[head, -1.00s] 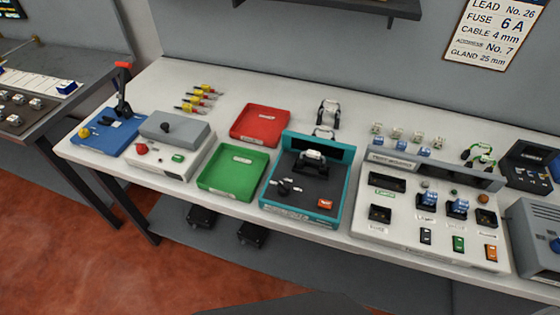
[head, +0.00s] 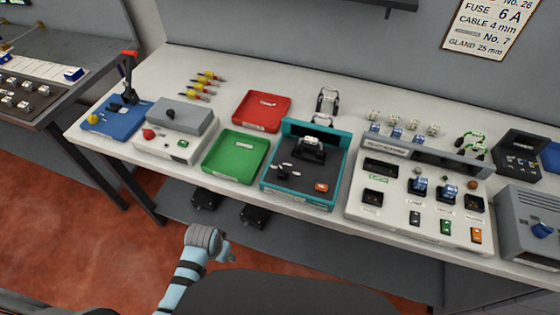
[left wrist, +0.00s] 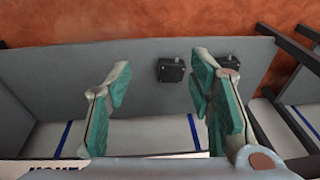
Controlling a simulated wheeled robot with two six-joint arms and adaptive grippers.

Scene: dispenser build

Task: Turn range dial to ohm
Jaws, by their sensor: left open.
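A teal-framed unit (head: 268,190) with a dark face stands on the bench at the middle. A small black dial (head: 283,174) with pale marks beside it sits on the left of that face. The way it points is too small to read. My left arm shows in the head view below the bench's front edge, with its gripper (head: 226,254) apart from the unit. In the left wrist view the left gripper (left wrist: 163,65) has its two green-padded fingers spread, with nothing between them. My right gripper is not in view.
A green tray (head: 232,176) and a red tray (head: 263,129) stand left of the teal unit. A white switch panel (head: 395,212) stands to its right. A grey box with a blue knob (head: 542,230) is at far right. The bench's front edge (head: 310,212) lies between my arm and the unit.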

